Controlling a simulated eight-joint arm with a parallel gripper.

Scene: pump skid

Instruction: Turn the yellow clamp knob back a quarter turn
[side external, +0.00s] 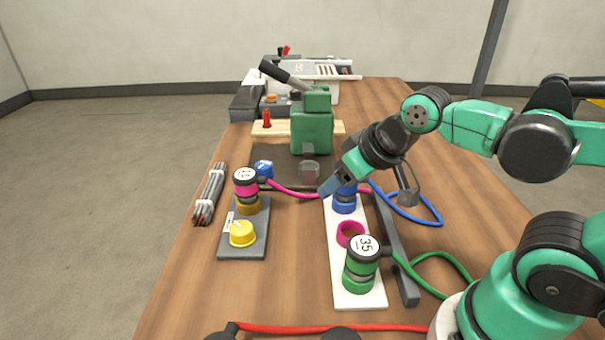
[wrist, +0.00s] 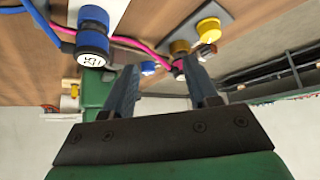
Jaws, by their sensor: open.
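The yellow clamp knob (side external: 242,234) sits on the front of a grey plate (side external: 230,247) on the left part of the table. In the wrist view the yellow knob (wrist: 208,27) shows at the upper right, beyond the right finger. Behind the knob on the same plate, a pink-banded cylinder (side external: 246,183) stands at a brass-coloured fitting (side external: 249,205). My gripper (side external: 330,188) is above the table near the blue cylinder, to the right of and behind the knob. In the wrist view my gripper (wrist: 166,88) has its fingers apart with nothing between them, clear of the knob.
A white board (side external: 358,293) holds a blue fitting (side external: 344,205), a pink ring (side external: 350,234) and a green cylinder (side external: 361,268). Pink, blue and green hoses cross the table. A green press-like unit (side external: 312,128) stands behind. A cable bundle (side external: 209,194) lies left. A red hose (side external: 330,329) runs along the front.

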